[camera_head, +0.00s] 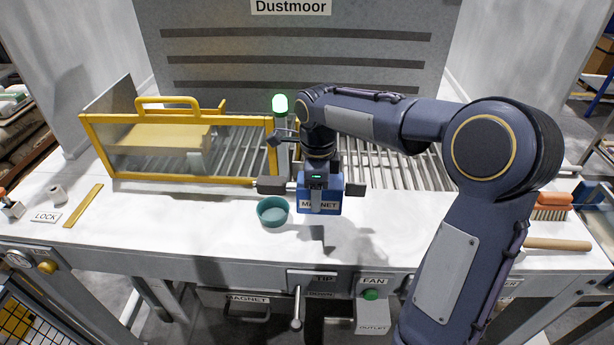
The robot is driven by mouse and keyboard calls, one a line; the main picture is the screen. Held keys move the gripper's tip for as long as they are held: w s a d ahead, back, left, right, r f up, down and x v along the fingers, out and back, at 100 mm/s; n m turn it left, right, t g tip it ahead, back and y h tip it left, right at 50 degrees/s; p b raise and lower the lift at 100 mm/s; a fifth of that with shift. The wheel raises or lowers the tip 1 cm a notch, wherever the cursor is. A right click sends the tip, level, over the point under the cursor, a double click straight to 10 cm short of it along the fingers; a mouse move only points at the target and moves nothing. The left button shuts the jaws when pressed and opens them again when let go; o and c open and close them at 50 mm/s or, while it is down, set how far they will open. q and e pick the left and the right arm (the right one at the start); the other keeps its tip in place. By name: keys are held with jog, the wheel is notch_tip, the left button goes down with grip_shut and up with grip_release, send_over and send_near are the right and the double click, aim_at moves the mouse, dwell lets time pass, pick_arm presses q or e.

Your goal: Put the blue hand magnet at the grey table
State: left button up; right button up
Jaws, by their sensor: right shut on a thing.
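The blue hand magnet (306,200), a block labelled MAGNET, is in my right gripper (318,195). The gripper is shut on it from above and covers part of its top and front. The magnet appears to hang above the grey table (210,225), with a shadow on the surface below and to the right. A teal bowl (273,212) stands on the table just left of the magnet. My left gripper is not in view.
A yellow-framed clear guard (180,178) stands behind at left, beside a roller grate (405,172). A green lamp (281,105) glows behind the gripper. A brush (551,206) lies at the right. The front lever (297,308) and green FAN button (371,295) stick out below the table edge.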

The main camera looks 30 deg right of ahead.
jog(key=shift+a, duration=0.1)
jog(key=shift+w+a, duration=0.1)
notch_tip(320, 180, down, 3)
jog(key=shift+f+b, duration=0.2)
jog(key=shift+b, duration=0.95)
jog(key=shift+f, duration=0.25)
dwell(0.3)
jog(key=shift+f, duration=0.1)
jog(key=shift+f+b, duration=0.45)
jog(key=shift+f, duration=0.05)
jog(key=o, duration=1.4)
